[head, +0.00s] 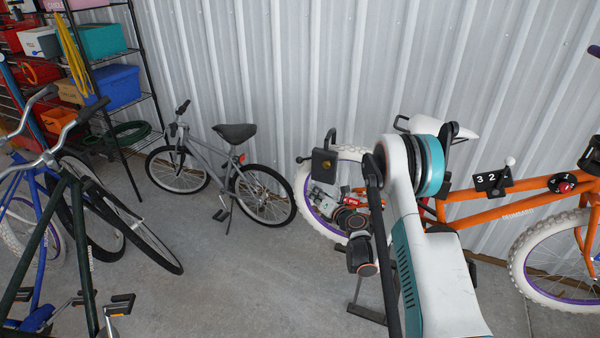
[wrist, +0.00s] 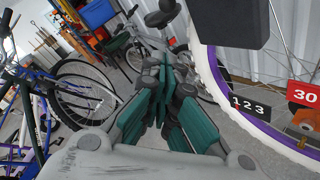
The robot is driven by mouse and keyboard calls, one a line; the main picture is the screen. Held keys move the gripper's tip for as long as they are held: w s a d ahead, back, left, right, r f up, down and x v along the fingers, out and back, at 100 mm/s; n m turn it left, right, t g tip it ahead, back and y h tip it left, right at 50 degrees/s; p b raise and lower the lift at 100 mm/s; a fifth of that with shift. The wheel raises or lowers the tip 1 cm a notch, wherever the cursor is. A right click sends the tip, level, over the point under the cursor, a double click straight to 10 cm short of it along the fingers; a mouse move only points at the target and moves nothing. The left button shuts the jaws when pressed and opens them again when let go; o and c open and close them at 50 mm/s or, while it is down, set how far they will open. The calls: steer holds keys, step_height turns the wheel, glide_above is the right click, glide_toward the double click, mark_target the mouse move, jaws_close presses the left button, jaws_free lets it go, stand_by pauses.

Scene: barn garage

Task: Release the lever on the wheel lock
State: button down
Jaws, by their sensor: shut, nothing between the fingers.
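On the orange frame, a black plate (head: 489,181) marked with digits carries a lever with a pale ball tip, which points up. I cannot tell which one is the wheel lock. My gripper (wrist: 158,72) is shut and empty, left of the wheel and below the dark block. In the head view my arm partly covers the wheel.
The orange bike (head: 490,216) leans along the metal wall. A "1 2 3" plate (wrist: 250,107) and a red "30" plate (wrist: 304,95) are right of my gripper. A grey bike (head: 222,172) stands behind; other bikes (head: 68,215) are left. Floor between is clear.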

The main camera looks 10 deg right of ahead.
mark_target(304, 159)
steer(key=d+r+b+x, duration=0.1)
steer(key=b+x, duration=0.3)
steer(key=x, duration=0.9)
steer(key=shift+w+d+r+b, duration=0.35)
steer(key=shift+r, duration=0.2)
steer(key=shift+w+a+r, duration=0.3)
steer(key=shift+a+r, duration=0.2)
stand_by(0.9)
steer(key=shift+w+a+r, duration=0.2)
steer(key=shift+a+r, duration=0.05)
steer(key=shift+r, duration=0.35)
steer(key=shift+w+a+r, duration=0.2)
steer(key=shift+a+r, duration=0.05)
steer(key=shift+r, duration=0.5)
stand_by(1.1)
